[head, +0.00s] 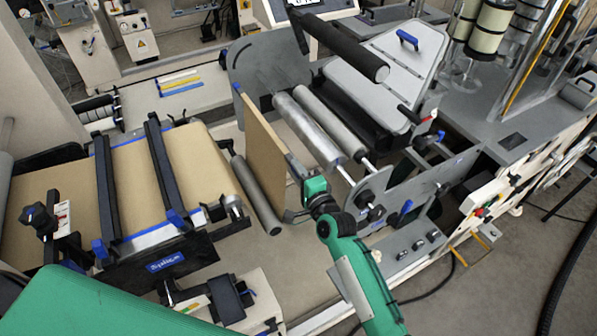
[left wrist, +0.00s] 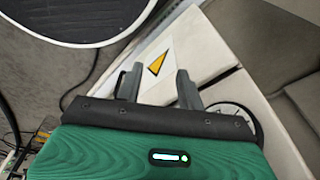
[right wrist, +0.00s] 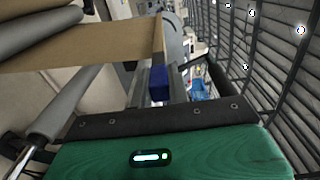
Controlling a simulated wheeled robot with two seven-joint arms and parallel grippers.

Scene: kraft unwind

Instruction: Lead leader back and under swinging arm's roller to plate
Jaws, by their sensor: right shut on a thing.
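The brown kraft leader (head: 262,150) stands as a steep flat sheet in the head view, with a blue tip at its upper end. It also shows in the right wrist view (right wrist: 95,48), running to my right gripper (right wrist: 160,90). That gripper, at the sheet's near edge in the head view (head: 297,182), is shut on the leader's blue end piece (right wrist: 158,84). A dark grey roller (head: 257,195) lies left of the sheet, and two silver rollers (head: 308,130) lie right of it. I cannot tell which is the swinging arm's roller. My left gripper (left wrist: 157,86) is open and empty.
Kraft web (head: 195,160) lies on the left table under two black bars (head: 160,165). A grey side plate (head: 405,195) with knobs stands right of my right gripper. A black roller (head: 350,45) overhangs behind. A white panel with a yellow triangle (left wrist: 157,64) is near my left gripper.

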